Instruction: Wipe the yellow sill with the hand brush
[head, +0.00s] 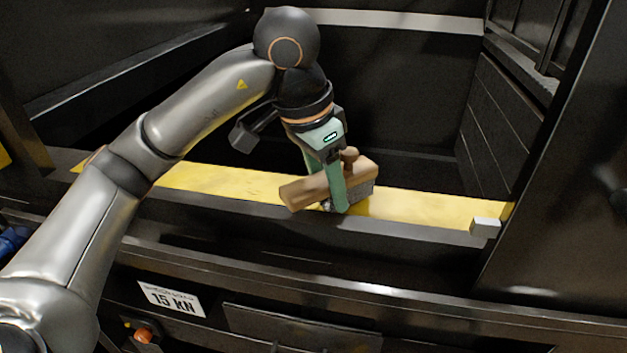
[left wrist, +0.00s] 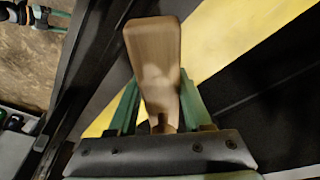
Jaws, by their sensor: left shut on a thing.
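The hand brush (head: 300,193) has a light wooden body and a grey bristle part at its right end, and it lies on or just above the yellow sill (head: 220,182). My left gripper (head: 336,200) is shut on the hand brush from above, with its green fingers on either side of the wood. In the left wrist view the brush (left wrist: 155,65) sticks out between the green fingers, and the yellow sill (left wrist: 225,60) runs diagonally behind it. The gripper and brush cover the middle of the sill. Whether the bristles touch the sill is hard to tell. My right gripper is not in view.
A small light grey block (head: 485,227) sits at the sill's right end. Behind the sill is the dark compactor chamber (head: 400,100). A dark panel (head: 570,200) stands at the right. A "15 KN" label (head: 171,299) and an orange-red knob (head: 143,335) are on the front below.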

